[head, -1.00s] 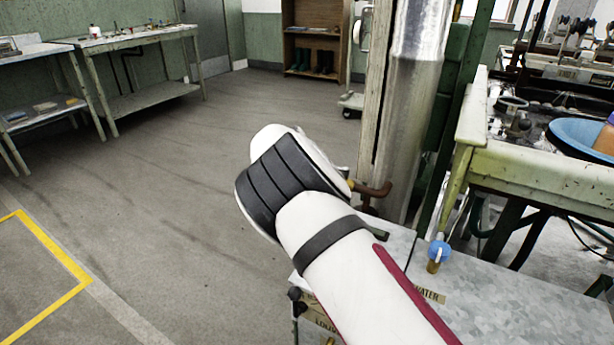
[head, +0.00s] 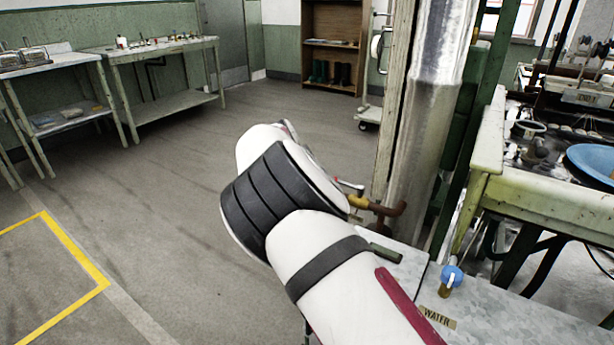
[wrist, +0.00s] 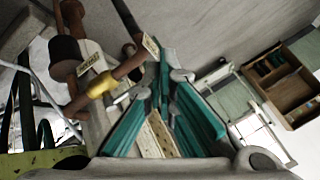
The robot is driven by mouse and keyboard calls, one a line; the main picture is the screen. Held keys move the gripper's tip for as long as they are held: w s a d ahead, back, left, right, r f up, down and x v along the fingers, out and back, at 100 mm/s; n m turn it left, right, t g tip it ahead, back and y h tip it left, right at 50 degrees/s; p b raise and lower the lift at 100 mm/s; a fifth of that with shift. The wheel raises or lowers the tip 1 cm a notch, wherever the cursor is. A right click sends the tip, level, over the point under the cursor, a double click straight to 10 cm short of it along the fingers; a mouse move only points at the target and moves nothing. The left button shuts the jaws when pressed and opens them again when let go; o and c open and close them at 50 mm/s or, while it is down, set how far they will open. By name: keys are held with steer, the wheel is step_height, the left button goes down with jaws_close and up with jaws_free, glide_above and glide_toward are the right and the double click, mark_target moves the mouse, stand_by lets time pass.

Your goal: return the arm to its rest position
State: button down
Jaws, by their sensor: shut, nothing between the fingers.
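My white arm with dark ribbed bands reaches up from the bottom right of the head view and bends at its middle. It stands over the floor beside a metal column. In the head view my gripper is hidden behind the arm. In the wrist view my gripper (wrist: 167,75) shows with teal finger pads, drawn together and empty. A pipe with a yellow part (wrist: 101,85) is to its left in that view; whether they touch cannot be told.
The metal column (head: 425,110) and a rusty pipe (head: 385,208) stand close beyond my arm. A grey worktop with a blue-handled tap (head: 451,277) is at lower right. A green-edged basin table (head: 550,205) is at right. Open floor (head: 150,210) lies to the left.

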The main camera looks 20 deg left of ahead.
steer(key=shift+d, duration=0.1)
steer(key=s+d+r+g, duration=0.25)
steer(key=d+r, duration=0.35)
steer(key=d, duration=0.5)
steer(key=s+d+r+g, duration=0.1)
steer(key=s+d+r, duration=0.4)
steer(key=d, duration=0.6)
steer(key=s+d+r+n+g+y, duration=0.1)
steer(key=s+d+r+g, duration=0.1)
steer(key=s+d+r, duration=0.5)
steer(key=s+d+r+n, duration=0.1)
steer(key=s+d, duration=0.2)
steer(key=s, duration=0.5)
steer(key=s+d+r+n+g+y, duration=0.1)
steer(key=s+d+n, duration=0.15)
steer(key=s, duration=0.55)
steer(key=s+d+r+n, duration=0.1)
steer(key=s+d, duration=0.3)
steer(key=s, duration=0.3)
steer(key=s+d+f+n+g+h, duration=0.1)
steer(key=s+d+f+n, duration=0.1)
steer(key=s, duration=0.8)
steer(key=s+d+f+n, duration=0.1)
steer(key=s+f+n, duration=0.15)
steer(key=s, duration=0.75)
step_height(320, 180, up, 28)
steer(key=t+p, duration=0.3)
steer(key=p, duration=2.4)
steer(key=shift+d+t, duration=0.3)
steer(key=shift+t, duration=0.05)
